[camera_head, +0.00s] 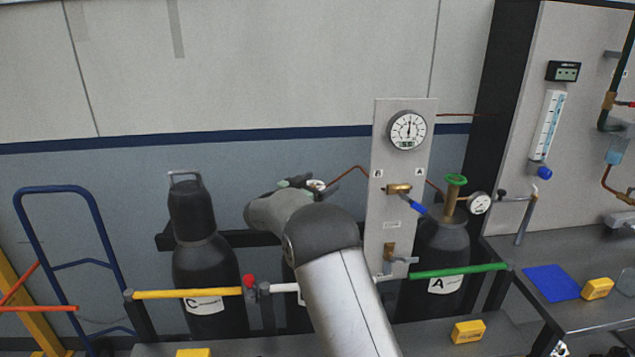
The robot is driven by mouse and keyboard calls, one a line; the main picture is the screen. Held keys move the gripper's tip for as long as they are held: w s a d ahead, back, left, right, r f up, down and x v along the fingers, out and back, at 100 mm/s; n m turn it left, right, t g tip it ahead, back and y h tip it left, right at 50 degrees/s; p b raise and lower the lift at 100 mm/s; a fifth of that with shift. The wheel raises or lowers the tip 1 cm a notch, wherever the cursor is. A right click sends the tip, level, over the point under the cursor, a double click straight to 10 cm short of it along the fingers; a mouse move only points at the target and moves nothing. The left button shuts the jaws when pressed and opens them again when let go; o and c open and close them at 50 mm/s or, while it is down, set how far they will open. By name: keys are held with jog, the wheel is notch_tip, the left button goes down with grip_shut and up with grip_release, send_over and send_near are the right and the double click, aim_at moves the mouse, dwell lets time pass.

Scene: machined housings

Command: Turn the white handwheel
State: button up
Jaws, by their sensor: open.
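The white handwheel (317,185) sits behind my arm, left of the grey gauge panel. Only a small pale part of it shows, and the cylinder below it is mostly hidden by my arm. My gripper (299,182) is small and dark in this view, at the left side of the handwheel and at about its height. The jaws are open. I cannot tell whether they touch the handwheel or stand around it.
A capped black cylinder (207,260) stands left, and one with a green handwheel (455,180) right. The gauge panel (383,228) rises close by. Yellow (185,293) and green (460,271) bars run in front. A blue hand truck (75,190) stands far left.

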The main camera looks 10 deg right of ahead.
jog(key=c, duration=1)
jog(key=shift+f+b, duration=0.2)
jog(key=shift+b, duration=0.75)
